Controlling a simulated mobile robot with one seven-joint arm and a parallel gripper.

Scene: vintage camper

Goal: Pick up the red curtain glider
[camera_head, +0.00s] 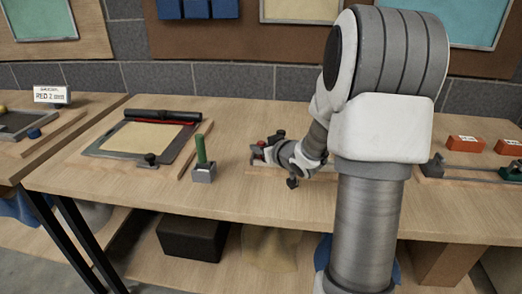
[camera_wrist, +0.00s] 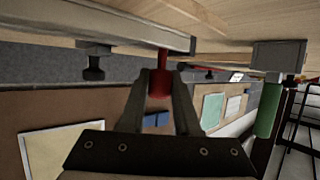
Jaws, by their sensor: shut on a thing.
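The red curtain glider (camera_wrist: 159,84) sits between the fingertips of my gripper (camera_wrist: 160,76) in the wrist view, which looks upside down. It is a small red cylinder with a thinner red stem reaching to the pale rail (camera_wrist: 110,33). My gripper is shut on it, with one finger on each side. In the head view my gripper (camera_head: 278,152) is low over the workbench, and a small red patch shows beside it. My arm hides part of the rail there.
A green-handled tool in a grey block (camera_head: 203,172) stands left of my gripper; its green handle (camera_wrist: 268,108) also shows in the wrist view. A framed screen (camera_head: 143,137) lies further left. A dark knob (camera_wrist: 93,65) is on the rail. Orange boxes (camera_head: 465,143) sit at right.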

